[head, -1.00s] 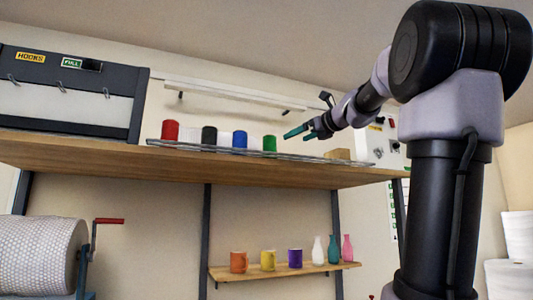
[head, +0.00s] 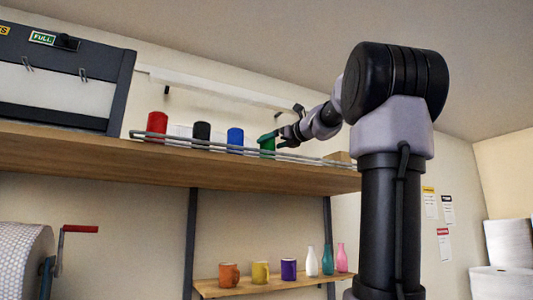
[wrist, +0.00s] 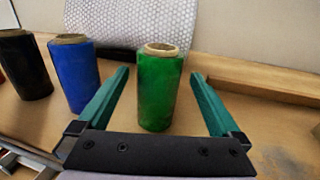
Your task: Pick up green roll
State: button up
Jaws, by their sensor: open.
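The green roll (wrist: 159,92) stands upright on the wooden shelf, at the right end of a row of rolls. In the wrist view it is between the two teal fingers of my gripper (wrist: 160,92), with a gap on each side. In the head view the green roll (head: 267,146) is partly covered by my gripper (head: 277,136), which reaches in from the right. My gripper is open and holds nothing.
A blue roll (wrist: 75,76) and a black roll (wrist: 24,66) stand left of the green one; a red roll (head: 157,124) is farther left. A wire rail (head: 215,148) runs along the shelf's front. A wooden strip (wrist: 260,82) lies to the right.

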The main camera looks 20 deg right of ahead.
aim_at(263, 145)
jog(key=x, duration=0.5)
jog(key=shift+w+a+r, duration=0.1)
jog(key=shift+w+r, duration=0.05)
jog(key=shift+w, duration=0.25)
grip_shut()
